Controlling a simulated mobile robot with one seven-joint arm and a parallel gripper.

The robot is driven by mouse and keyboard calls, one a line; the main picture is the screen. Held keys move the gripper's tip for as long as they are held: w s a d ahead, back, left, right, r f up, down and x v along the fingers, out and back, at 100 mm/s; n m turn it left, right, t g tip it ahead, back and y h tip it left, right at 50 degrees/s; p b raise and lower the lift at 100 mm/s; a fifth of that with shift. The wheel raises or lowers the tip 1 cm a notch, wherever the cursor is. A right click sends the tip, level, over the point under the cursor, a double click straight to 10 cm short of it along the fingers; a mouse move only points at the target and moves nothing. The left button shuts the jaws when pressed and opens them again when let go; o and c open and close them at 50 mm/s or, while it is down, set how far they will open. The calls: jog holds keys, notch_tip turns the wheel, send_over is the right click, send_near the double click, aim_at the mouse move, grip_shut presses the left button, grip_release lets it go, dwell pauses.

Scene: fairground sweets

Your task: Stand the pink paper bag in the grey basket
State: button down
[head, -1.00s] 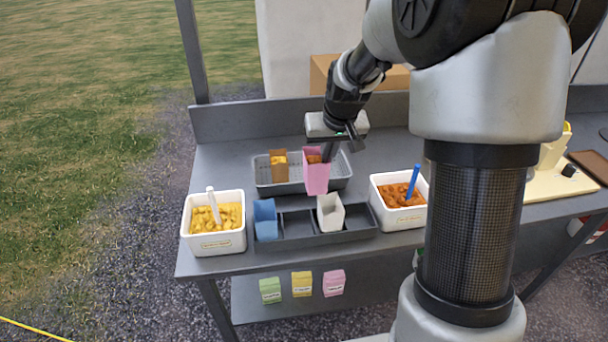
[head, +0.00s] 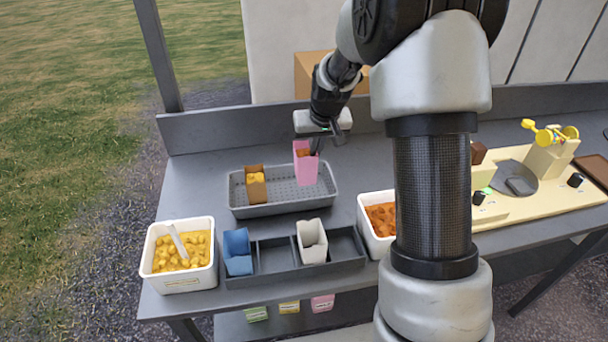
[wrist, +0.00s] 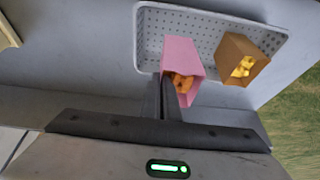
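The pink paper bag (head: 305,170) holds orange-brown pieces and is upright within the outline of the grey basket (head: 236,195), at its right part. I cannot tell whether its base touches the basket floor. My gripper (head: 317,146) is at the bag's upper right edge, its two fingers close together on the bag's wall. In the wrist view the fingers (wrist: 165,92) meet at the near side of the pink bag (wrist: 180,55). The perforated basket (wrist: 205,30) lies beneath. A brown bag (head: 256,188) with yellow pieces stands at the basket's left.
A grey divided holder (head: 290,271) in front carries a blue bag (head: 237,250) and a white bag (head: 312,240). White tubs of yellow pieces (head: 180,255) and orange-brown pieces (head: 378,218) flank it. A cream board (head: 530,205) lies right. The basket's middle is free.

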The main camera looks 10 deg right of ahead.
aim_at(315, 168)
jog(key=shift+f, duration=3.1)
jog(key=shift+f, duration=0.2)
jog(key=c, duration=2)
grip_release()
jog(key=shift+c, duration=0.2)
